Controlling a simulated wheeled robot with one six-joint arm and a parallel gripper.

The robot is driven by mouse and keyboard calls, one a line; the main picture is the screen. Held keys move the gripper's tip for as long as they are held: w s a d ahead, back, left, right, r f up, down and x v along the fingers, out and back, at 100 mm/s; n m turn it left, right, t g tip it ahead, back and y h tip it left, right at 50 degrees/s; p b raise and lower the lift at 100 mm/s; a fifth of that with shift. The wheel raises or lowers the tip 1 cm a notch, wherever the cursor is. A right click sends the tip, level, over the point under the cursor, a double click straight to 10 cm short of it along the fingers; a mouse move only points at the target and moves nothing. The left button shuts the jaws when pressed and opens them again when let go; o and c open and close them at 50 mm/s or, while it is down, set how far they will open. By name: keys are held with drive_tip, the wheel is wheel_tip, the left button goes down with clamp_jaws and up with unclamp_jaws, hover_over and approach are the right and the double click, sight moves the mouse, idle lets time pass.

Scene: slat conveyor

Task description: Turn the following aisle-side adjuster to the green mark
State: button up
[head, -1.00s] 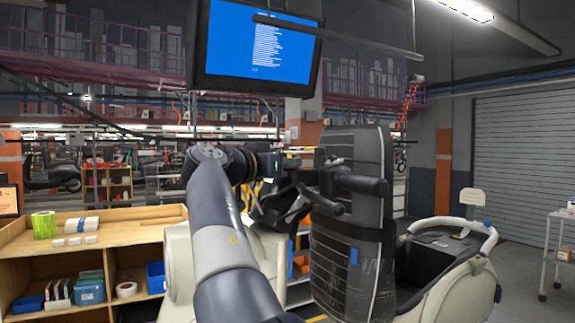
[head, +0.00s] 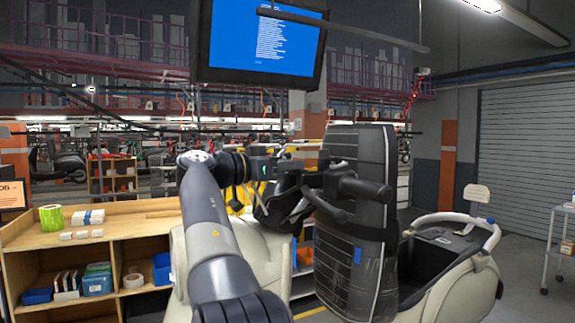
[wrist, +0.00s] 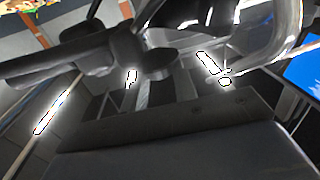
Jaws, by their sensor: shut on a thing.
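My gripper (head: 298,196) is at the middle of the head view, dark against dark parts. It is shut on a dark part beside a tall black ribbed pad (head: 352,255). I cannot make out that part's shape or whether it is the adjuster. Dark cylindrical bars (head: 365,188) stick out in front of the pad. In the wrist view, a blurred dark bar with a rounded end (wrist: 150,62) crosses the upper left. A broad grey surface (wrist: 180,150) fills the bottom. I see no green mark in either view; the contact is hidden.
A cream scooter body (head: 455,275) with a dark footwell stands right of the pad. A wooden shelf bench (head: 135,228) with boxes is at left. A blue screen (head: 262,40) hangs overhead. A white cart (head: 560,235) stands at far right, with clear floor before it.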

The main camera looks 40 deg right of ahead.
drive_tip(key=o, duration=1)
drive_tip(key=shift+c, duration=0.2)
drive_tip(key=b+v, duration=0.1)
drive_tip(key=v, duration=0.9)
drive_tip(key=shift+a+b, duration=0.3)
drive_tip(key=shift+a, duration=0.05)
drive_tip(key=shift+w, duration=0.1)
